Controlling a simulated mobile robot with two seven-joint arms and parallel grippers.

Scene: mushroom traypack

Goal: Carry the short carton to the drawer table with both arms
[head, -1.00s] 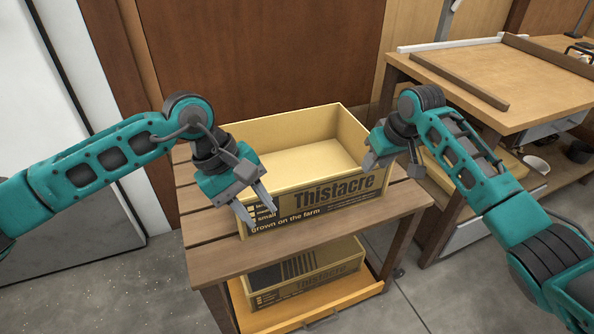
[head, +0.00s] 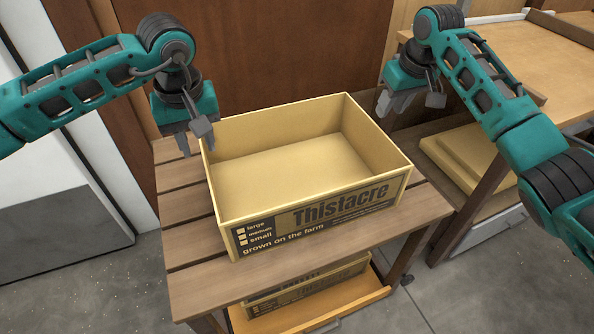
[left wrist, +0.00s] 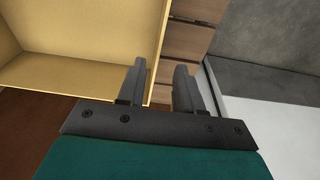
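The open, empty tan carton (head: 300,215), marked "Thistacre", stands upright on a slatted wooden table. My left gripper (head: 193,141) is at its left end, pointing down, with fingers apart. In the left wrist view the carton's end wall (left wrist: 158,60) runs between the two fingers (left wrist: 160,85); I cannot tell whether they touch it. My right gripper (head: 410,103) is to the right of the carton's back right corner, clear of the wall, its fingers seemingly apart. A tan-topped table (head: 480,60), with a drawer front in the earlier picture, stands at the right.
The slatted table (head: 185,225) has bare boards left of and in front of the carton. A second carton (head: 305,287) lies on its lower orange shelf (head: 330,310). Flat tan pieces (head: 455,150) lie below the right table's top. A brown panel (head: 270,50) stands behind.

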